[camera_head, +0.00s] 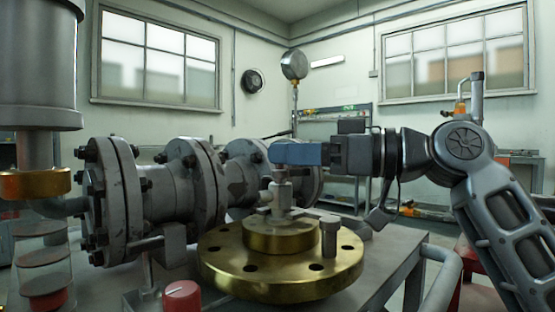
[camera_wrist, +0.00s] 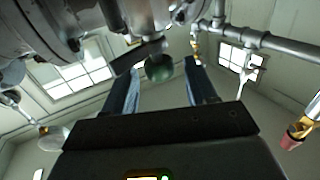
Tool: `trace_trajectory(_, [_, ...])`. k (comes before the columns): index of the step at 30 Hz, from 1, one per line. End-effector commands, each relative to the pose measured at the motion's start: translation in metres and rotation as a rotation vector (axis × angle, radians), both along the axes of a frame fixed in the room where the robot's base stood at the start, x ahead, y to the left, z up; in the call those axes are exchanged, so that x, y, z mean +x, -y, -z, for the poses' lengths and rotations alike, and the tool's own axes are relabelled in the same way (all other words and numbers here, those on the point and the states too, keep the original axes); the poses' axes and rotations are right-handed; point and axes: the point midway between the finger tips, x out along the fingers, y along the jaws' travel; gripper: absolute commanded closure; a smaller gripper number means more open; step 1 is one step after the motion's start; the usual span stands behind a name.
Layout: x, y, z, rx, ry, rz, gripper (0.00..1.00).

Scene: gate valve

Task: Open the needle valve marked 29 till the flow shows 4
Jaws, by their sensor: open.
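A small grey valve fitting with a stem (camera_head: 281,192) stands upright on a round brass flange (camera_head: 225,268) in the head view. I cannot read a 29 on it. My gripper (camera_head: 278,153) is level, its blue fingers just above the top of this stem. In the wrist view my gripper (camera_wrist: 160,72) has its two blue fingers spread apart. A dark greenish round end (camera_wrist: 159,68) shows between them; I cannot tell whether it is the valve's knob or whether a finger touches it. No readable flow value shows.
Grey flanged pipework (camera_head: 170,190) runs behind and left of the brass flange. A round gauge (camera_head: 294,65) stands above, its face unreadable. A red knob (camera_head: 181,297) sits at the front. A clear cylinder with red inside (camera_head: 42,272) stands at far left. A grey post (camera_head: 329,237) rises from the flange's right.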

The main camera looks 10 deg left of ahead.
Motion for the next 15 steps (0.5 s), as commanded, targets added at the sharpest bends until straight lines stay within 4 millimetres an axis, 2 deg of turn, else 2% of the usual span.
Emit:
trace_trajectory(3, [0.004, -0.014, 0.002, -0.001, -0.001, -0.001, 0.43])
trace_trajectory(6, [0.005, -0.020, 0.001, 0.000, -0.001, 0.000, 0.43])
trace_trajectory(15, [0.006, -0.023, 0.000, 0.001, -0.001, 0.001, 0.43])
